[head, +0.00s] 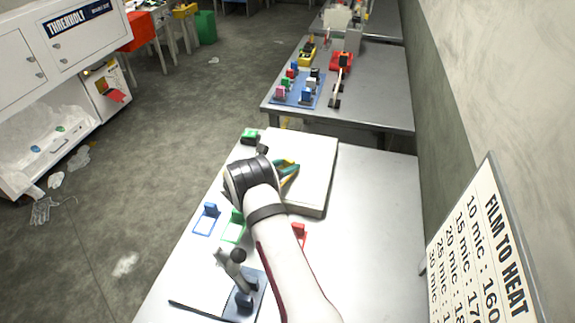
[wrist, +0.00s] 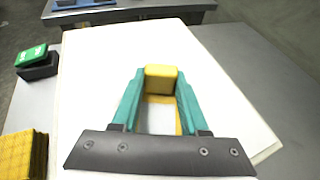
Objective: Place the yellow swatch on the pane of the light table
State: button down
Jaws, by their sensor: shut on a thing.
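The yellow swatch (wrist: 161,78) has an upright tab and a thin yellow frame around a pale middle. My gripper (wrist: 160,92), with teal fingers, is shut on its tab in the wrist view. In the head view my gripper (head: 286,172) is over the light table (head: 318,158), a thick white slab. Its white pane (wrist: 225,75) lies beneath the swatch in the wrist view. I cannot tell whether the swatch touches the pane. My forearm hides part of the slab's near left side in the head view.
A blue swatch (head: 206,220), a green swatch (head: 233,228) and a partly hidden red piece (head: 299,234) lie nearer. A green-topped dark block (wrist: 37,60) stands left of the slab. A yellow textured block (wrist: 22,155) is at lower left. A sign (head: 485,250) stands right.

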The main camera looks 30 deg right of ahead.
jog(key=shift+f, duration=0.25)
jog(key=shift+c, duration=2.1)
grip_release()
